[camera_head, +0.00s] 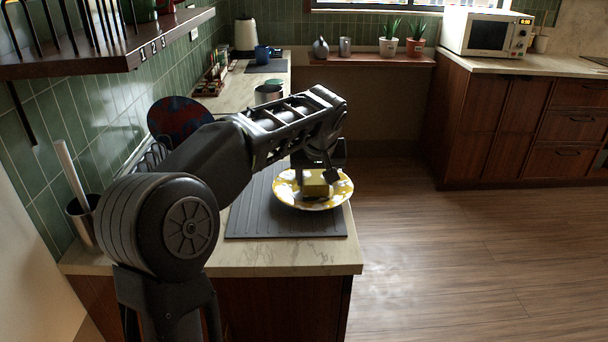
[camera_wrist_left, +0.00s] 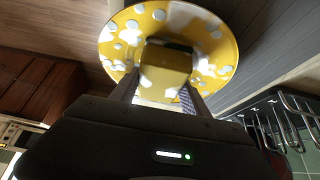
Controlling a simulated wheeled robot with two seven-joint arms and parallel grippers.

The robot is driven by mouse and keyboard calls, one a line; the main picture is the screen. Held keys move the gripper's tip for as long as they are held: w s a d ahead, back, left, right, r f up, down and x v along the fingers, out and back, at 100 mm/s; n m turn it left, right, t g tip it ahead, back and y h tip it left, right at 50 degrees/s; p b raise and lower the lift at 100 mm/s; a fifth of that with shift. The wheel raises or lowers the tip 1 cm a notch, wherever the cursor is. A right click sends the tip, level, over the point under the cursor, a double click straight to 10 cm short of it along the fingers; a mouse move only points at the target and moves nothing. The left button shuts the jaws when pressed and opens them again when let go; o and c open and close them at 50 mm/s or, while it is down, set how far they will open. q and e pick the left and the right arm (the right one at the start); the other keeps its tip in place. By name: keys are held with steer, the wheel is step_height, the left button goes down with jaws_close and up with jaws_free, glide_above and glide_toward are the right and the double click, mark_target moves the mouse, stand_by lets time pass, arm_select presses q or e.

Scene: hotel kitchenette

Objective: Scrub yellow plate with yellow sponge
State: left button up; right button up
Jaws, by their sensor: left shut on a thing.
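The yellow plate (camera_head: 337,196), patterned with white spots, lies on the dark ribbed mat near the counter's right edge. The yellow sponge (camera_head: 315,184) is over the middle of the plate; whether it touches the plate is hard to tell. My left gripper (camera_head: 318,172) points down above the plate and is shut on the sponge. In the left wrist view, the sponge (camera_wrist_left: 165,72) sits between the two fingers, with the spotted plate (camera_wrist_left: 226,55) behind it. A dark layer shows along one side of the sponge. My right gripper is in neither view.
The ribbed mat (camera_head: 255,215) lies on the counter. A dish rack (camera_head: 152,158) and a red-blue round plate (camera_head: 180,118) stand left, behind my arm. A metal pot (camera_head: 268,95) stands farther back. Open floor lies right of the counter edge.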

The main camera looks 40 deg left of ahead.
arm_select(q)
steer(key=shift+w+d, duration=0.25)
steer(key=shift+d, duration=0.15)
steer(key=shift+r+p, duration=0.3)
step_height(320, 180, up, 8)
steer(key=p, duration=0.6)
steer(key=shift+a, duration=0.1)
